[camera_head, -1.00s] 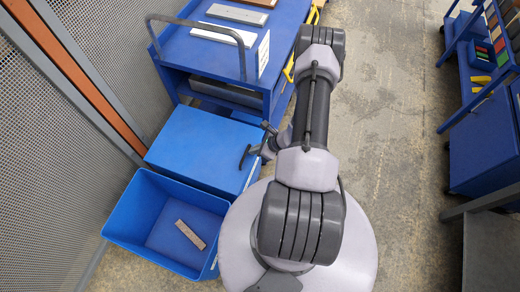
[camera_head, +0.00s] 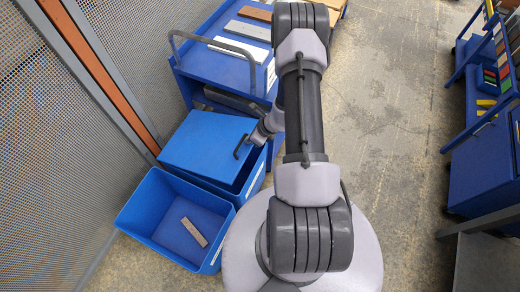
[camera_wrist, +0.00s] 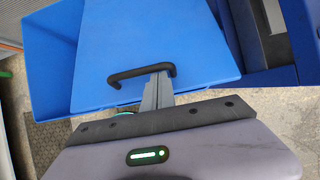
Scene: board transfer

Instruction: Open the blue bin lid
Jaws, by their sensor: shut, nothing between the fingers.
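The blue bin lid (camera_head: 205,143) has a dark bar handle (camera_head: 242,147) near its right edge. The lid looks slightly raised on the handle side, with a dark gap above the bin body (camera_head: 257,178). In the wrist view the lid (camera_wrist: 150,35) fills the upper middle, and its handle (camera_wrist: 142,74) lies across the fingertips. My gripper (camera_wrist: 160,82) is shut and empty, its fingertips at the right part of the handle, seemingly touching it. In the head view my gripper (camera_head: 249,140) is small and partly hidden by my arm.
A blue cart (camera_head: 195,65) with boards stands behind. A mesh fence (camera_head: 40,150) runs along the left. Another blue rack (camera_head: 485,150) stands at right; the floor between is clear.

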